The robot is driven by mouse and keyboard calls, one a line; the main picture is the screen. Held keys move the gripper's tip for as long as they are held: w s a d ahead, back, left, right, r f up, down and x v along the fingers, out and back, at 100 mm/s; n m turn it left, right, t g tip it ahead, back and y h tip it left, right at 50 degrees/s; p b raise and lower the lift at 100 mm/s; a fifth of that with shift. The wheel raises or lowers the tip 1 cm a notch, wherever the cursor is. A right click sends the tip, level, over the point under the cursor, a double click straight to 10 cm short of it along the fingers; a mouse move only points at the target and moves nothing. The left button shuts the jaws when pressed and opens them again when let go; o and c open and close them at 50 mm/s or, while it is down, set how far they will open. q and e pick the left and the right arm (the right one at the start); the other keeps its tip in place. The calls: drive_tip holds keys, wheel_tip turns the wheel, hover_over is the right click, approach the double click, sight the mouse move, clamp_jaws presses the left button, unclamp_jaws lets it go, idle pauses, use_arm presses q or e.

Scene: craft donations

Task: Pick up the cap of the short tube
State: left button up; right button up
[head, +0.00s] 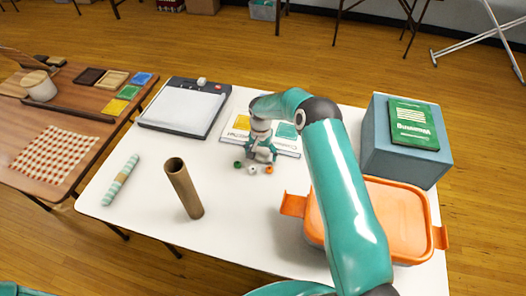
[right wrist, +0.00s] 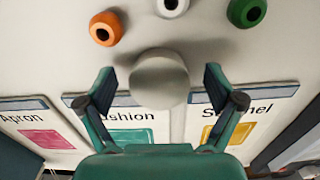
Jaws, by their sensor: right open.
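A pale, round-topped piece (right wrist: 160,78), which looks like the capped end of the short tube, stands between the fingers of my right gripper (right wrist: 160,88) in the right wrist view. The fingers are spread, with a gap on each side of it. In the head view my right gripper (head: 262,154) points down over the table, and it hides most of the short tube, so I cannot make out where the cap meets the tube. My left gripper is not in view.
Small green (head: 238,164), white (head: 252,170) and orange (head: 269,170) ringed pieces lie close to the gripper. A printed sheet (head: 235,137) lies behind it. A tall brown tube (head: 184,188) stands left, and an orange-lidded box (head: 395,225) is right. The front middle is clear.

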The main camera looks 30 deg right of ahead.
drive_tip(key=shift+f, duration=0.2)
drive_tip(key=c, duration=0.9)
drive_tip(key=shift+r, duration=0.1)
